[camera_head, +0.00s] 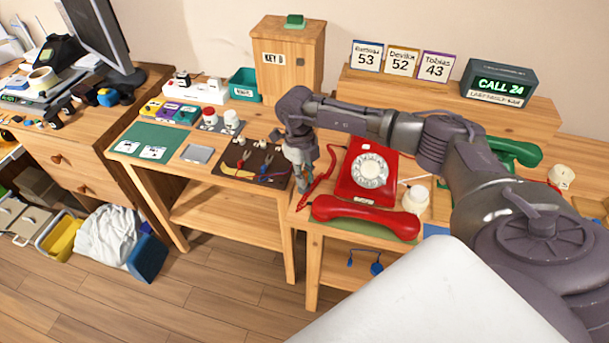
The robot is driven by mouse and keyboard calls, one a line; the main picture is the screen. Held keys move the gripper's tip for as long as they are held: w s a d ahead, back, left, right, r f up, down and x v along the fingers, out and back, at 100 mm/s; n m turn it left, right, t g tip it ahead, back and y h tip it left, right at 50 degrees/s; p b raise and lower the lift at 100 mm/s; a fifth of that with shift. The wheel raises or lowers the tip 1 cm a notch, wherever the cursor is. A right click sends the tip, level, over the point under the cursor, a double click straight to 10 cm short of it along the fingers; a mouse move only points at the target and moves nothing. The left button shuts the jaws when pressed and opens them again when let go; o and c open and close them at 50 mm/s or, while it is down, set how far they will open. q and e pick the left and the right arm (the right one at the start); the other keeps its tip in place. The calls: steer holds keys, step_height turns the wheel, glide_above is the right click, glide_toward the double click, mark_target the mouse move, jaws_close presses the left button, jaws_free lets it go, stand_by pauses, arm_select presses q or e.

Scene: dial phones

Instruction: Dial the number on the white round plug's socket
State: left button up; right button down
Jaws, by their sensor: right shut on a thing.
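The red dial phone (364,177) stands on the right table, its pale round dial facing up. Its red handset (366,216) lies in front of it, off the phone body. A white power strip (208,92) with plugs lies at the back of the left table; its markings are too small to read. My right gripper (303,180) is left of the red phone, near the table edge and the red cord. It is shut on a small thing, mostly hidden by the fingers. My left gripper is not in view.
My right arm crosses above the red phone and partly hides a green phone (514,151). A display (499,84) reads "CALL 24". A brown mat (262,178) with coloured leads lies left of the gripper. A white round item (416,198) stands beside the phone.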

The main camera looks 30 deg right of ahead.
steer(key=c, duration=1.1)
jaws_free()
steer(key=shift+o, duration=0.2)
step_height(320, 180, up, 12)
steer(key=w, duration=0.1)
steer(key=shift+w, duration=0.3)
steer(key=shift+a, duration=0.1)
